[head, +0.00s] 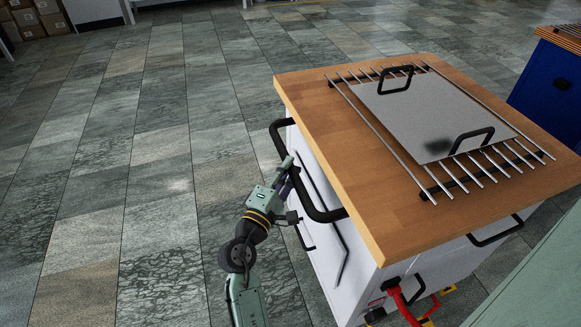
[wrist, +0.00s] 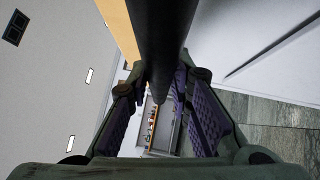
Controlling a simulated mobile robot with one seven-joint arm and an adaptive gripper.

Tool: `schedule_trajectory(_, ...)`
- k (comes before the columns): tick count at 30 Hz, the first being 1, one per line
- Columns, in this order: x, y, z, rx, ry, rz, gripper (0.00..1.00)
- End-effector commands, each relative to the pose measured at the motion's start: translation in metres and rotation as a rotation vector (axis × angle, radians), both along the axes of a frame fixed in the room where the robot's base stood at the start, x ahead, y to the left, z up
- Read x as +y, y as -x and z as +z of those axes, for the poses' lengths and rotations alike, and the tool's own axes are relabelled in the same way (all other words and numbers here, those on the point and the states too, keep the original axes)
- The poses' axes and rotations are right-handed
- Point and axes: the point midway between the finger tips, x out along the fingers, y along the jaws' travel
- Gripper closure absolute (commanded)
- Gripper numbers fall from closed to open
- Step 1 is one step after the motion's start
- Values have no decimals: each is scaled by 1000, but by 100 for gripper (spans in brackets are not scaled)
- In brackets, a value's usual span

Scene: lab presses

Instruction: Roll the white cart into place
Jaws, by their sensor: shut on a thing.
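The white cart (head: 326,240) stands on the tiled floor at the right of the head view, with a wooden top (head: 325,130). A black bar handle (head: 313,203) runs along its left side. My gripper (head: 287,178) is at this handle, shut on it. In the wrist view the black handle (wrist: 160,40) passes between the purple finger pads of my gripper (wrist: 165,120). The cart's white side panel (wrist: 240,40) shows at the right of the wrist view. The cart's wheels are mostly hidden under its body.
A metal plate (head: 425,112) with two black handles lies on a rod rack (head: 345,95) on the cart top. A blue cabinet (head: 548,90) stands at the right. A pale green surface (head: 535,275) is close at the lower right. The floor (head: 130,170) to the left is clear. Boxes (head: 30,18) sit far back left.

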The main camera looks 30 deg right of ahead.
Motion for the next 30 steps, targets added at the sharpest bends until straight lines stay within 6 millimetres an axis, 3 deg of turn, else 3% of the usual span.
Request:
schedule_trajectory(1, 7, -6, 4, -10, 5, 23, 100)
schedule_trajectory(6, 7, -6, 5, -10, 5, 23, 100)
schedule_trajectory(7, 7, -6, 5, -10, 5, 23, 80)
schedule_trajectory(16, 4, -4, 3, -6, 4, 15, 60)
schedule_trajectory(25, 3, -3, 3, -4, 2, 9, 60)
schedule_trajectory(30, 3, -3, 21, -8, 4, 9, 60)
